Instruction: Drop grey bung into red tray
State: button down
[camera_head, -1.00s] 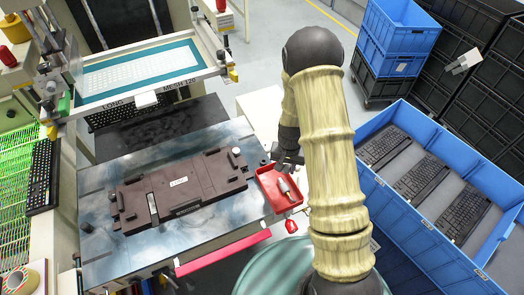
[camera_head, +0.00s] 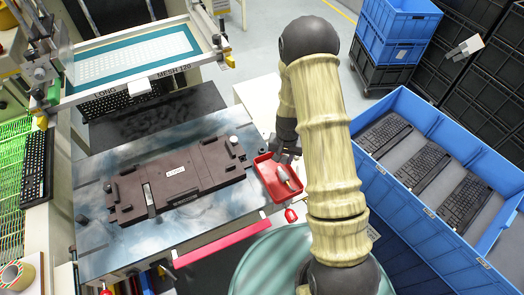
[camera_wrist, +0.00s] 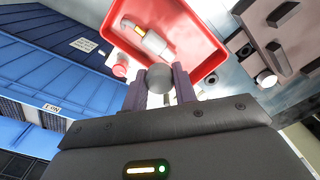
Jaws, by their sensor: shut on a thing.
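The red tray (camera_head: 277,187) lies on the right end of the metal table, and it fills the top middle of the wrist view (camera_wrist: 204,44). A tool with a pale handle (camera_wrist: 153,42) lies in it. My gripper (camera_wrist: 160,88) is shut on a grey rounded bung (camera_wrist: 160,77), whose end shows between the fingers. In the wrist view the bung overlaps the near edge of the tray; its height above the tray is hard to tell. In the head view my gripper (camera_head: 287,152) is partly hidden by my arm at the tray's far edge, and the bung is not clear there.
A dark fixture plate (camera_head: 182,185) lies on the metal table (camera_head: 95,245) left of the tray. A red object (camera_head: 290,215) sits at the tray's near corner. A blue crate (camera_head: 410,205) with several keyboards stands at the right. A screen frame (camera_head: 135,62) stands behind.

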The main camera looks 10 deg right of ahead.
aim_at(284, 157)
jog(key=shift+f+b, duration=0.55)
jog(key=shift+f, duration=0.7)
jog(key=c, duration=1)
grip_release()
jog(key=shift+c, duration=0.2)
jog(key=shift+r, duration=0.2)
notch_tip(284, 157, up, 17)
jog(key=b, duration=0.3)
jog(key=s+r+n+t, duration=0.2)
jog(key=s+r+n, duration=0.1)
jog(key=s, duration=1.1)
jog(key=shift+s+r+n+t, duration=0.2)
jog(key=shift+n+t, duration=0.1)
jog(key=shift+n, duration=0.1)
